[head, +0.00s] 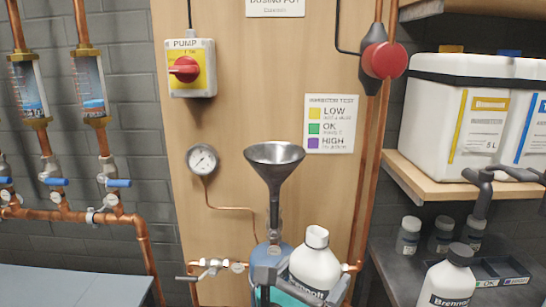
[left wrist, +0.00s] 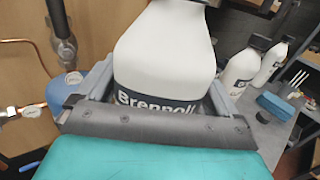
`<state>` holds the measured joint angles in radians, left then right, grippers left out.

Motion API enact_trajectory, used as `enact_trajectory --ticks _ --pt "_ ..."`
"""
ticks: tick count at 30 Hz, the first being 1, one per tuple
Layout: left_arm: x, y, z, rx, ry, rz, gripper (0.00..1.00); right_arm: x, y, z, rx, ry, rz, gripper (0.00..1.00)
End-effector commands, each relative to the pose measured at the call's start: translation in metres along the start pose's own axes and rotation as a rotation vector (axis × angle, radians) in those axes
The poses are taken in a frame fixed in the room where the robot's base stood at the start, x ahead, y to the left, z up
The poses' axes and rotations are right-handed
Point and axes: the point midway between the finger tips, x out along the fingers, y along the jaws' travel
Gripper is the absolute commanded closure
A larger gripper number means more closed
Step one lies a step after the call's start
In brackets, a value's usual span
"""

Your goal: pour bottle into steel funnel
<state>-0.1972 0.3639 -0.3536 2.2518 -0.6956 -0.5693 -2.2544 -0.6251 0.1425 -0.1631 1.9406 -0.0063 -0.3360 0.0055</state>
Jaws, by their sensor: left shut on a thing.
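A steel funnel (head: 274,160) stands upright above a blue dosing pot (head: 268,257) in front of the wooden panel. My left gripper (head: 292,290) is shut on a white bottle (head: 316,266) with a dark Brennoll label. The bottle is upright, with its open white mouth lower than the funnel's rim and to its right. In the left wrist view the jaws flank the bottle (left wrist: 165,50) at its label, and its mouth is out of that view.
Another white bottle with a black cap (head: 449,280) stands on the grey bench at right, near small jars (head: 408,237). Copper pipes (head: 372,180) run beside the panel. A gauge (head: 202,159) and a pump switch (head: 186,68) are left of the funnel. A wooden shelf (head: 450,190) holds white containers.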

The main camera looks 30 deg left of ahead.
Motion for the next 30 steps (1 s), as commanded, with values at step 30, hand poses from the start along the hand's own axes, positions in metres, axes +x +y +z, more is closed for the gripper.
enact_trajectory --ticks 30 --pt "0.080 -0.033 0.135 0.005 -0.011 -0.239 0.62 0.000 0.000 0.000 0.000 0.000 0.001 0.00"
